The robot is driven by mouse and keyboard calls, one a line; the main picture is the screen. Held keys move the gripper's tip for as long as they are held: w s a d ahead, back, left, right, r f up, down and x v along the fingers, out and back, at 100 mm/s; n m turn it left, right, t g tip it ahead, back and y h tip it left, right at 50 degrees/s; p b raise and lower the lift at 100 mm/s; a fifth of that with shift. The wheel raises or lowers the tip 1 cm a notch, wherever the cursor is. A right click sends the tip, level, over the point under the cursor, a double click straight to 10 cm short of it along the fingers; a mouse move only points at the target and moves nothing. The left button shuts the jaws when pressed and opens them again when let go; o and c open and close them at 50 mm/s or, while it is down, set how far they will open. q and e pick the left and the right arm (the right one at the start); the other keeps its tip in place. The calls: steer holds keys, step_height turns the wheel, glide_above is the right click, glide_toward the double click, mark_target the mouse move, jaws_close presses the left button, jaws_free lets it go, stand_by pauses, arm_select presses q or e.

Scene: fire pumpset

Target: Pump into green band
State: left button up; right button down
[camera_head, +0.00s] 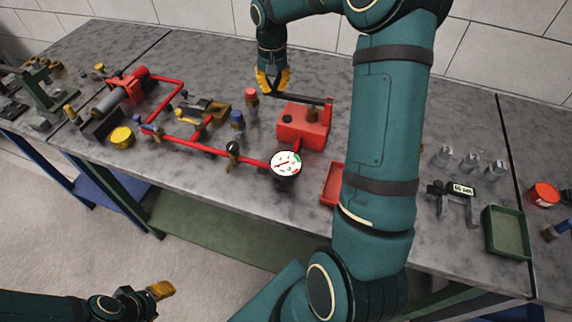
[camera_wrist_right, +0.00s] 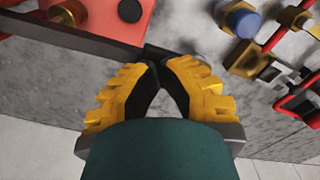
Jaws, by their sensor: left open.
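The red hand pump (camera_head: 302,128) stands on the bench, with a long black lever (camera_head: 305,98) across its top. My right gripper (camera_head: 272,88) is at the lever's left end. In the right wrist view its yellow fingers (camera_wrist_right: 157,70) close together at the tips around the black lever end (camera_wrist_right: 145,54). The round white gauge (camera_head: 286,163) sits in front of the pump, with a green band at its upper right. Its needle is too small to read surely. My left gripper (camera_head: 160,290) is open and empty, low in front of the bench.
Red piping (camera_head: 190,146) with several valves runs left from the gauge. My right arm crosses above the bench and partly hides a red tray (camera_head: 331,186). A green tray (camera_head: 507,232) and several small metal parts (camera_head: 469,162) lie to the right.

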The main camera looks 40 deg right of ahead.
steer(key=shift+s+f+b, duration=0.1)
steer(key=shift+f+b, duration=1.1)
steer(key=shift+f, duration=1)
steer(key=shift+r, duration=0.25)
steer(key=shift+r+p, duration=2.15)
steer(key=shift+r, duration=0.35)
steer(key=shift+f, duration=0.15)
